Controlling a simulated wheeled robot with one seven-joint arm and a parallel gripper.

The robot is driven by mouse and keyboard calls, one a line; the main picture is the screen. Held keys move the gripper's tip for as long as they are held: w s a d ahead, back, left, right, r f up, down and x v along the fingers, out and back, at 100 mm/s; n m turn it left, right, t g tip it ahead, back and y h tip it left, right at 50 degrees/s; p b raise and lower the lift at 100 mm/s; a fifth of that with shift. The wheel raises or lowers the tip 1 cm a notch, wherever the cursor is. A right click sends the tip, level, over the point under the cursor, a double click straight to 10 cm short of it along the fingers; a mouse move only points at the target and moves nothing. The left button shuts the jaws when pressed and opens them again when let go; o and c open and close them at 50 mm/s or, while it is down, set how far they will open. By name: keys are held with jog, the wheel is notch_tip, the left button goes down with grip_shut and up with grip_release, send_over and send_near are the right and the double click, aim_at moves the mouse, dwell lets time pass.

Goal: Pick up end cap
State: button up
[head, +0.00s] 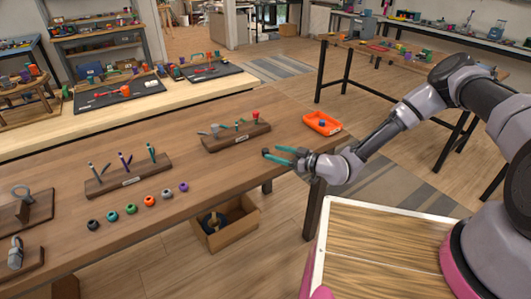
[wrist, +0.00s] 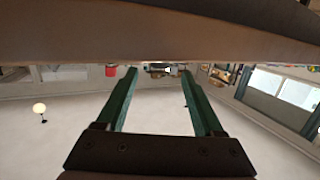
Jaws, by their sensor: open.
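No piece is clearly marked as the end cap. My gripper (head: 272,153) has two teal fingers, spread apart, near the table's right front edge, left of and nearer than the tray. A small dark spot shows at the fingertips; I cannot tell what it is. In the wrist view my gripper (wrist: 172,70) is open, with nothing clearly held between its fingers.
A wooden rack (head: 236,137) with tools stands left of the tray, behind my gripper. Another rack (head: 128,176) with upright tools is further left. A cardboard box (head: 226,222) sits below the table. The tabletop between the ring pieces and my gripper is clear.

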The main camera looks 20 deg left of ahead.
aim_at(269, 152)
jog(key=x, duration=0.5)
jog(key=shift+w+a+f, duration=0.1)
jog(key=shift+f, duration=0.2)
grip_shut()
